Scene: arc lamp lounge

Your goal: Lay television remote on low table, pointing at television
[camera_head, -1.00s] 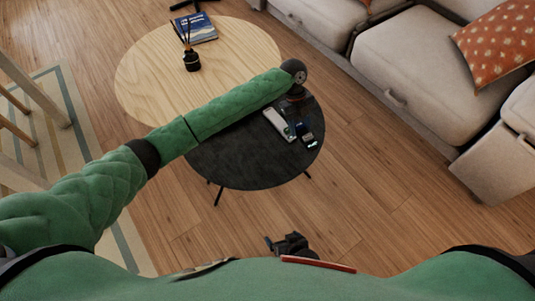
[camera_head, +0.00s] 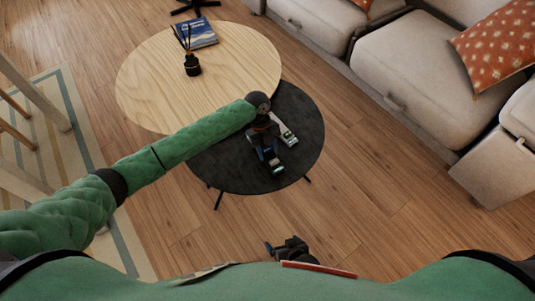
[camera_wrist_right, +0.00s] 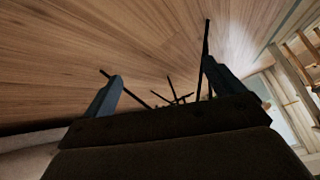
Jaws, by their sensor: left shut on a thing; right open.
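The low table has a black round top (camera_head: 228,172) beside a higher-looking pale wood round top (camera_head: 150,85). My left gripper (camera_head: 270,160) is over the black top, pointing down and shut on a small dark thing. This seems to be the television remote, but the fingers hide most of it. I cannot tell if it touches the table. A pale, flat, oblong thing (camera_head: 289,134) lies on the black top just right of this gripper, partly covered by it. My right gripper (camera_head: 290,249) is low in front of me; its fingers (camera_wrist_right: 163,82) are apart and empty. No television is in view.
A blue book (camera_head: 198,33) and a dark reed diffuser (camera_head: 192,66) are on the wood top. A beige sofa (camera_head: 410,75) with an orange cushion (camera_head: 497,45) is at the right. A striped rug (camera_head: 85,160) is at the left. Wood floor is clear between table and sofa.

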